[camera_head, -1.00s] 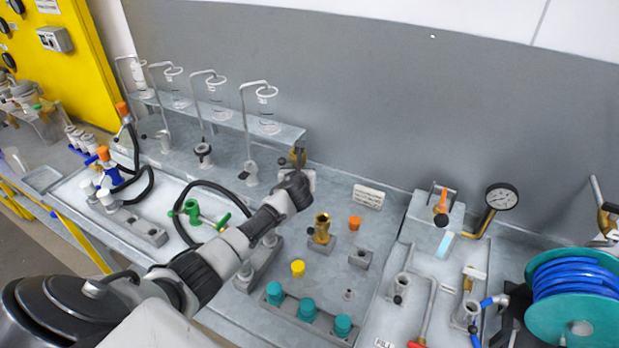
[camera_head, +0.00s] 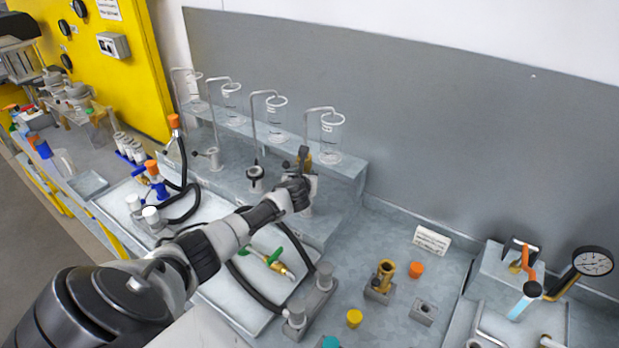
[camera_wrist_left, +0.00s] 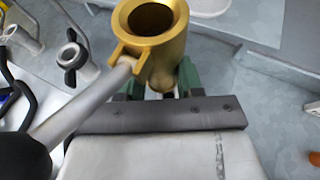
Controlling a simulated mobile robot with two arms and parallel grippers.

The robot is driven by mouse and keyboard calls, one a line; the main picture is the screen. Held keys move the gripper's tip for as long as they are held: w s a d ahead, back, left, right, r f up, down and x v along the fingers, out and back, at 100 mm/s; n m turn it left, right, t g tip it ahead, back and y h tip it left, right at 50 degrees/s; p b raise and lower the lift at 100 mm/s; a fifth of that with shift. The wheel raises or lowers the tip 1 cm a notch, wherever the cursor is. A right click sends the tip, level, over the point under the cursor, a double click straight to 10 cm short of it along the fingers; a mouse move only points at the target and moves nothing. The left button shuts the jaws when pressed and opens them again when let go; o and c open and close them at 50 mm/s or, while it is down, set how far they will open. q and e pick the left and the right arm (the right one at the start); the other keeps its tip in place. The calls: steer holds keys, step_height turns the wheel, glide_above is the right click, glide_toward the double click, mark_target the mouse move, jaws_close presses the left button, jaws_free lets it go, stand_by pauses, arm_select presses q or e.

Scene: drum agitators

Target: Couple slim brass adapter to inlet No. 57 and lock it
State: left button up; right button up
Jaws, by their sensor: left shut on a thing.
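My left gripper (camera_head: 300,188) is shut on a brass fitting with a round open mouth. The fitting (camera_wrist_left: 152,35) stands upright between the green fingers in the left wrist view, with a grey lever (camera_wrist_left: 80,115) and black knob beside it. Its top also shows above the gripper in the head view. I cannot tell for sure that it is the slim adapter. Inlet stubs stand below the bent pipes: a grey one (camera_head: 212,158) and one with a black collar (camera_head: 255,178). The rightmost stub is hidden behind my gripper. No inlet number is legible. My right gripper is not in view.
Another brass fitting (camera_head: 386,272) stands in a block, near an orange cap (camera_head: 416,269) and a yellow cap (camera_head: 354,318). A green-handled valve (camera_head: 268,258) and black hose lie below my arm. Glass vessels (camera_head: 331,135) line the shelf behind.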

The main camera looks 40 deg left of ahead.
arm_select(q)
steer(key=shift+d+f, duration=0.1)
steer(key=shift+f, duration=0.35)
steer(key=shift+s+d, duration=0.1)
steer(key=shift+d, duration=0.05)
steer(key=shift+f, duration=0.3)
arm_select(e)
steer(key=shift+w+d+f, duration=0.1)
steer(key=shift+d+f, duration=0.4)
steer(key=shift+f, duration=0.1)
arm_select(q)
steer(key=shift+d, duration=0.1)
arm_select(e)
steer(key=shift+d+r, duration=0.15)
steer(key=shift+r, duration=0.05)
arm_select(q)
steer(key=shift+d+f, duration=0.1)
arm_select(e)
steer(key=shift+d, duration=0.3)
arm_select(q)
steer(key=shift+f, duration=0.1)
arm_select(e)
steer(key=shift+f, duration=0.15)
